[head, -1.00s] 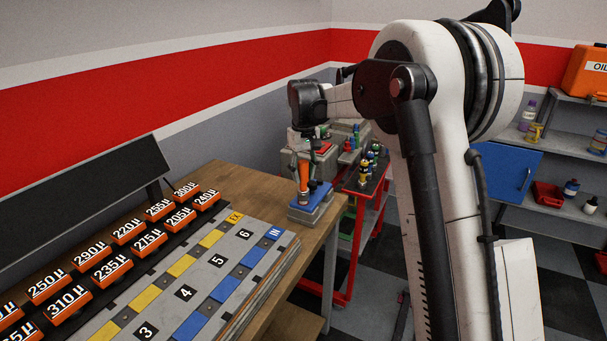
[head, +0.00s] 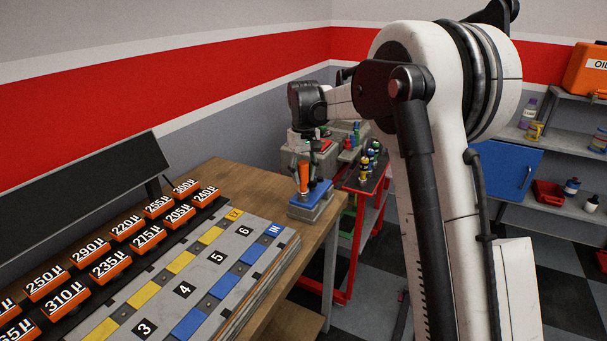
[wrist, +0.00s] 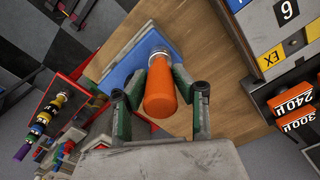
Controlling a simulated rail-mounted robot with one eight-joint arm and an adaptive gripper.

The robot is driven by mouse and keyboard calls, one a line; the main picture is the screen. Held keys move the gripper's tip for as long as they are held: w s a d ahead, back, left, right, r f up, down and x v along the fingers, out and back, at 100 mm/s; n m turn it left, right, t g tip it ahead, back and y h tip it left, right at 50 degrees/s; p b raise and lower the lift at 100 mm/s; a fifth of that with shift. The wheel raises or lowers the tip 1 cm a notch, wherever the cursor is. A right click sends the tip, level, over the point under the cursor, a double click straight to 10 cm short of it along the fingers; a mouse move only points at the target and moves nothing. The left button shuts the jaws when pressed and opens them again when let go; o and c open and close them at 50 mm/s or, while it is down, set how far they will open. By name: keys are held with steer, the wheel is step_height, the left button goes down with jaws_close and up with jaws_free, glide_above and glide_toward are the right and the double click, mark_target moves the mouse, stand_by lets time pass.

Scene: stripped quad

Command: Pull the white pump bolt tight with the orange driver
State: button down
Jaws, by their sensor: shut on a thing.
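The orange driver (head: 303,176) stands on the blue-topped grey block (head: 306,211) at the far end of the bench. In the wrist view its orange handle (wrist: 160,102) points toward the camera, with a pale metallic collar at its far end above the blue surface. My gripper (wrist: 160,82) has its two green-and-grey fingers closed on the sides of the handle. It also shows in the head view (head: 313,168), small and partly blended with the driver. I cannot make out the white pump bolt; the driver's tip is hidden.
Orange numbered blocks (head: 110,263) and a grey numbered plate (head: 215,283) fill the near bench. A red cart (head: 350,230) with several coloured bottles stands beside the bench end. Shelves with a blue door (head: 508,170) are at right.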

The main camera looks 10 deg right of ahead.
mark_target(303, 163)
steer(key=shift+m, duration=1.1)
steer(key=shift+m, duration=1.2)
steer(key=shift+m, duration=0.4)
steer(key=shift+r, duration=0.15)
steer(key=shift+r+p, duration=0.9)
steer(key=shift+r, duration=1.1)
